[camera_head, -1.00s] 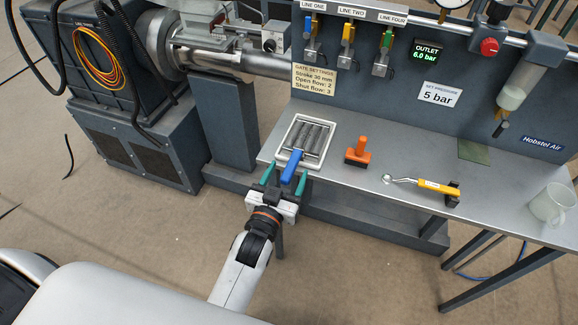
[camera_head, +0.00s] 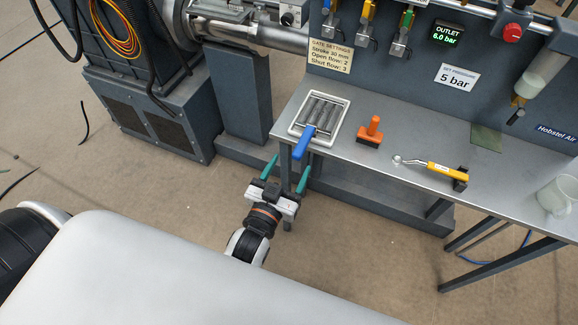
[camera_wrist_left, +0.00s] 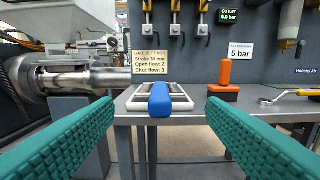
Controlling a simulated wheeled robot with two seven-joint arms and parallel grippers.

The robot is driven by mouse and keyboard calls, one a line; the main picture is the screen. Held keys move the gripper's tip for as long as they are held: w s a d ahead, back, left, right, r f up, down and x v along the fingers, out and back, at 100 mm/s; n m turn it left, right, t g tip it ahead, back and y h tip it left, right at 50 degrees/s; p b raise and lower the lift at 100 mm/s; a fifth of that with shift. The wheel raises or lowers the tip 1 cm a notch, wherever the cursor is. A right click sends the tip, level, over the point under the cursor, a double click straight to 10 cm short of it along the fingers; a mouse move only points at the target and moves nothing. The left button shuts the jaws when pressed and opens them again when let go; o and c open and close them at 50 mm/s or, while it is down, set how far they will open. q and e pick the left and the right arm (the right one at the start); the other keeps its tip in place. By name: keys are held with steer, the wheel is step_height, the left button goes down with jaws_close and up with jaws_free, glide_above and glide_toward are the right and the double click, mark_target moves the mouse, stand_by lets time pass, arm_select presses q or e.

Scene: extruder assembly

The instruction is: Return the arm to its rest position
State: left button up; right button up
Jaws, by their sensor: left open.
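My left gripper (camera_head: 286,173) is open and empty, with teal fingers. In the head view it is off the near edge of the metal table (camera_head: 372,158), below a blue-handled tool (camera_head: 303,142). The blue handle rests over the near rim of a white-framed tray (camera_head: 297,128) holding grey rods. In the left wrist view the two teal fingers (camera_wrist_left: 160,145) are spread wide, with the blue handle (camera_wrist_left: 160,98) ahead between them and apart from them. My right gripper is not in view.
A grey panel with valves (camera_head: 400,40) rises behind. A dark machine cabinet (camera_head: 150,120) stands at left. Open floor (camera_head: 130,185) lies left of my gripper.

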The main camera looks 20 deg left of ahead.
arm_select(q)
steer(key=shift+f, duration=0.1)
steer(key=s+d+f+m+g+h, duration=0.1)
steer(key=s+f+g, duration=0.3)
steer(key=f, duration=1)
steer(key=s+d+f+g, duration=0.1)
steer(key=s+f+g, duration=0.35)
steer(key=f, duration=0.95)
steer(key=s+a+f+g, duration=0.4)
steer(key=s+f, duration=0.5)
steer(key=s, duration=0.4)
steer(key=s+a+f+m+g+y, duration=0.1)
steer(key=s+a+f+g, duration=0.3)
steer(key=s+f, duration=0.5)
steer(key=s+a, duration=0.2)
steer(key=s, duration=0.2)
steer(key=shift+a+y, duration=0.2)
steer(key=shift+y, duration=0.1)
